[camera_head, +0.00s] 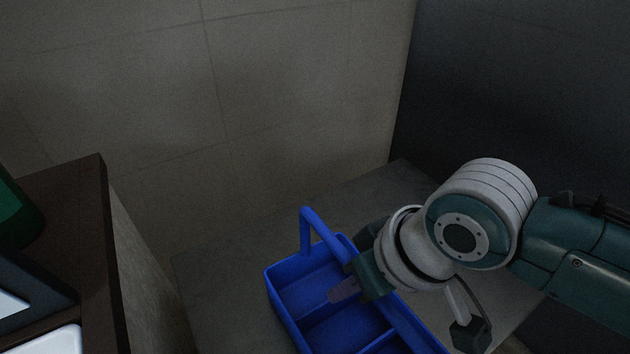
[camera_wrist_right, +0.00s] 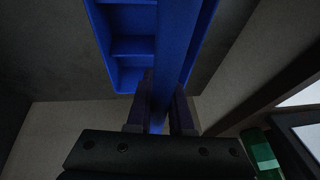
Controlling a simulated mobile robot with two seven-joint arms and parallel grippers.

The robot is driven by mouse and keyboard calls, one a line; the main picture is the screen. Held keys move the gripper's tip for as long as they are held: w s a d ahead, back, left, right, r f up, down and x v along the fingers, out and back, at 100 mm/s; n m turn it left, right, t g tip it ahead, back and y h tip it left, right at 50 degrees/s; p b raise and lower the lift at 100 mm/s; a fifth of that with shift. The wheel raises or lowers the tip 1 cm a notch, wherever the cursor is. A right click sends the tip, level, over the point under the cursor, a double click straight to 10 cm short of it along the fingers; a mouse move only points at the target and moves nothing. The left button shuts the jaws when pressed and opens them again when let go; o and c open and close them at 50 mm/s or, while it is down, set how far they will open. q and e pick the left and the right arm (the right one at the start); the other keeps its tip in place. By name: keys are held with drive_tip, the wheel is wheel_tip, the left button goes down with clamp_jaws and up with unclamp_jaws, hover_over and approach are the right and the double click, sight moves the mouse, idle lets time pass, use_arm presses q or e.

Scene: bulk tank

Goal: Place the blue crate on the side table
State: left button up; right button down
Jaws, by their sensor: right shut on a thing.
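The blue crate (camera_head: 310,292) is an open, divided tray with a raised carrying handle; its lower end runs out of the picture in the head view. My right gripper (camera_head: 346,290) is shut on the handle's bar, above the compartments. In the right wrist view, my right gripper (camera_wrist_right: 160,112) has its two fingers on either side of the blue bar, with the crate (camera_wrist_right: 130,47) beyond. A flat grey surface (camera_head: 225,290) lies under the crate; I cannot tell whether it is the side table or the floor, or whether the crate touches it. My left gripper is out of view.
A dark brown top (camera_head: 75,200) stands at the left, with a green object (camera_head: 15,215) and white-faced items on it. A tiled wall (camera_head: 290,90) rises behind, and a dark panel (camera_head: 520,80) stands at the back right. Bare grey surface shows left of the crate.

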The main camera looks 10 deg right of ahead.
drive_tip(key=shift+w, duration=0.1)
drive_tip(key=shift+f, duration=0.1)
drive_tip(key=c, duration=0.8)
unclamp_jaws()
